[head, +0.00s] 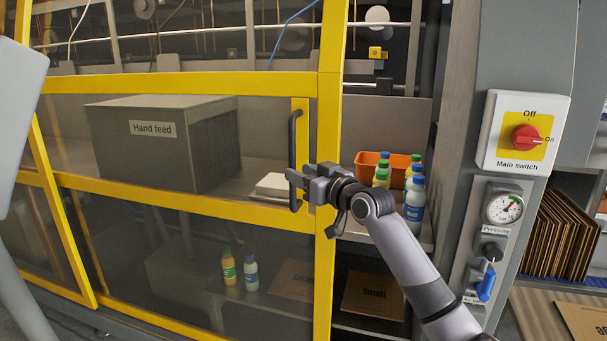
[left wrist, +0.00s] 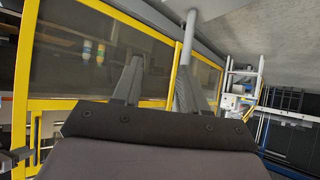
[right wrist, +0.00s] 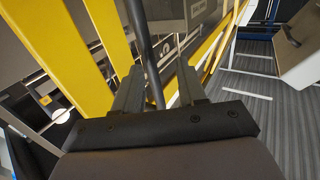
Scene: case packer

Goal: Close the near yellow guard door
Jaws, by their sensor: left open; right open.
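The near yellow guard door (head: 328,120) is a yellow frame with clear panels. It stands partly open, with an uncovered gap between its right edge and the grey machine column. Its dark upright handle (head: 293,135) is on the right-hand stile. My right gripper (head: 290,180) is at the lower part of this handle, open. In the right wrist view the handle (right wrist: 146,50) passes between the open fingers (right wrist: 158,92); contact cannot be told. My left gripper (left wrist: 160,85) is open and empty in the left wrist view, with yellow-framed panels beyond it.
In the gap, an orange bin (head: 368,162) and several bottles (head: 414,200) stand on a shelf. A grey hand feed box (head: 165,145) is behind the door panel. The main switch (head: 522,135) and pressure gauge (head: 505,208) are on the column at right, near my right arm.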

